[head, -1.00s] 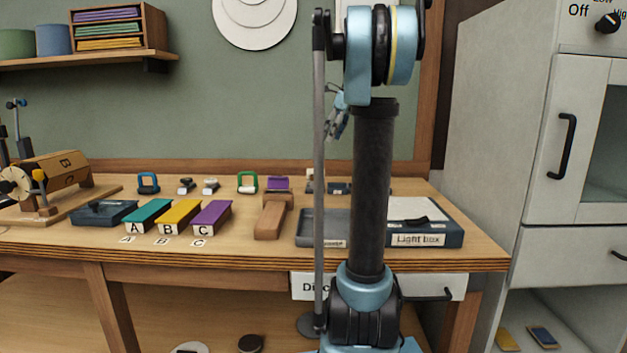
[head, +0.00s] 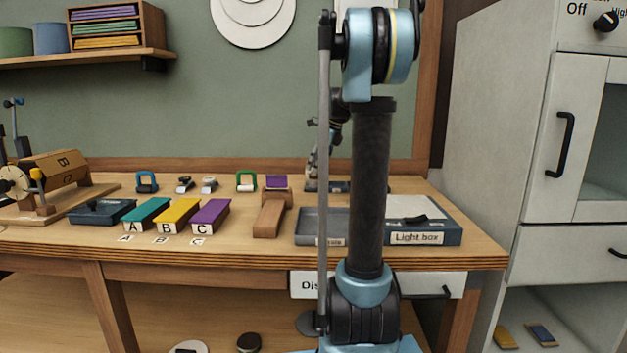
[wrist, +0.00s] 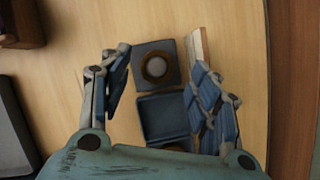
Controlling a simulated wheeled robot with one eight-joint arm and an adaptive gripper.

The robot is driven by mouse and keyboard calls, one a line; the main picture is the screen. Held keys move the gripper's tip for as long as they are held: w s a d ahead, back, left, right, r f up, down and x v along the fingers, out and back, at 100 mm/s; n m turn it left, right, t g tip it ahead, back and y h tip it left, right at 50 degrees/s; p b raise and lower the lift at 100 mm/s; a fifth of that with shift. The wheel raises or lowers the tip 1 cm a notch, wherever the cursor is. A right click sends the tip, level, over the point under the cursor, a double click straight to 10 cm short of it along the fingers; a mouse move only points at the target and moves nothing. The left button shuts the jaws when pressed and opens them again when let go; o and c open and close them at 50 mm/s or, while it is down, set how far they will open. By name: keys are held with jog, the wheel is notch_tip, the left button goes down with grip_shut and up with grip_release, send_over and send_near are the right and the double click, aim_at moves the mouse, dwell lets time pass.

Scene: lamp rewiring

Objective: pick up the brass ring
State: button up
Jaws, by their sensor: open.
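In the wrist view a brass ring (wrist: 155,67) lies on a dark grey square holder (wrist: 146,46) with a dark centre. Another dark square tray (wrist: 163,106) is just below it, with part of a round brown thing at its lower edge. My gripper (wrist: 160,62) is open, one finger to the left of the ring's holder and the other to the right. I cannot tell its height above the ring. In the head view my gripper (head: 313,168) is low over the back of the bench, partly behind my arm. The ring cannot be made out there.
A pale wooden strip (wrist: 197,48) stands close to the right finger. On the bench (head: 250,241), a wooden block (head: 269,219), a grey tray (head: 309,226) and the light box (head: 449,237) lie in front. Lettered boxes stand left, including a purple one (head: 210,214).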

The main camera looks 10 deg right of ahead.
jog(key=shift+x, duration=1.5)
jog(key=c, duration=1)
jog(key=shift+r, duration=0.1)
notch_tip(320, 180, up, 10)
jog(key=shift+f, duration=0.1)
